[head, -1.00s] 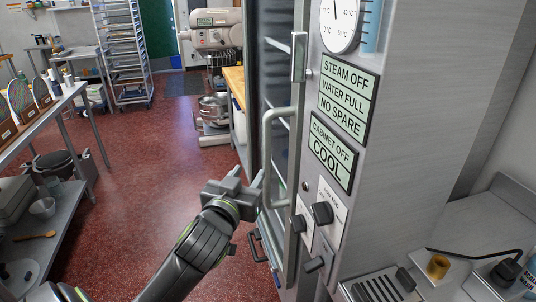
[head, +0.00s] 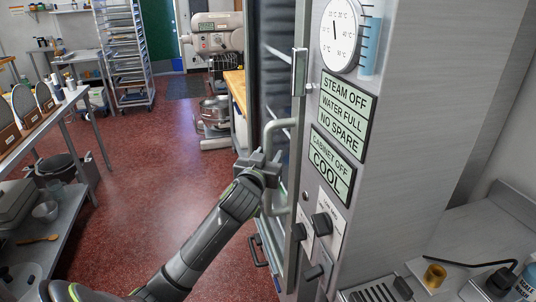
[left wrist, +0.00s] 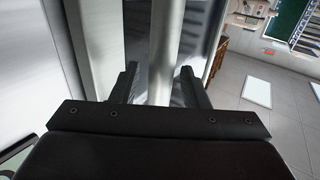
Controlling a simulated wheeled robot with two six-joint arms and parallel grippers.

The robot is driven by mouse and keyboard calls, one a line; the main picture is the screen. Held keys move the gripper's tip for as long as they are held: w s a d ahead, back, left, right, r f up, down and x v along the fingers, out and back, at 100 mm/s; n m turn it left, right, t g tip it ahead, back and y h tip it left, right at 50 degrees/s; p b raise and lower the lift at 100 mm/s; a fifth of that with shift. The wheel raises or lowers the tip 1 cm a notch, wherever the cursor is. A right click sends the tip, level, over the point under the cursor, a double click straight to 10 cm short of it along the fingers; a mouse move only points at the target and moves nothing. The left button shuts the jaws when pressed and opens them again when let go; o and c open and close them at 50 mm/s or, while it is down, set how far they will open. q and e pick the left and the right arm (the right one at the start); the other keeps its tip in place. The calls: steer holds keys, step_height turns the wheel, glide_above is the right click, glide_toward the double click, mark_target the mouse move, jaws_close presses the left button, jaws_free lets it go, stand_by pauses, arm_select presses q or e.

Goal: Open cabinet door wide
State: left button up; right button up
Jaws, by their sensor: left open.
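The tall metal cabinet (head: 392,130) stands right of centre in the head view. Its glazed door (head: 282,35) is on the left side, seen at a steep angle; I see no clear gap at its edge. The door has a vertical C-shaped handle (head: 267,141). My left gripper (head: 269,168) is at the handle's middle height. In the left wrist view the pale handle bar (left wrist: 163,45) runs between the two dark fingers of the left gripper (left wrist: 159,85), which stand apart on either side of it. My right gripper is not in view.
Red floor (head: 145,130) is open left of the door. A wood-topped table (head: 235,82) and a mixer (head: 216,42) stand beyond it. A shelf table (head: 40,125) is at left, a rack trolley (head: 123,55) behind. A metal counter (head: 445,260) is at right.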

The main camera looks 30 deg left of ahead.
arm_select(q)
steer(key=shift+c, duration=0.3)
jaws_close()
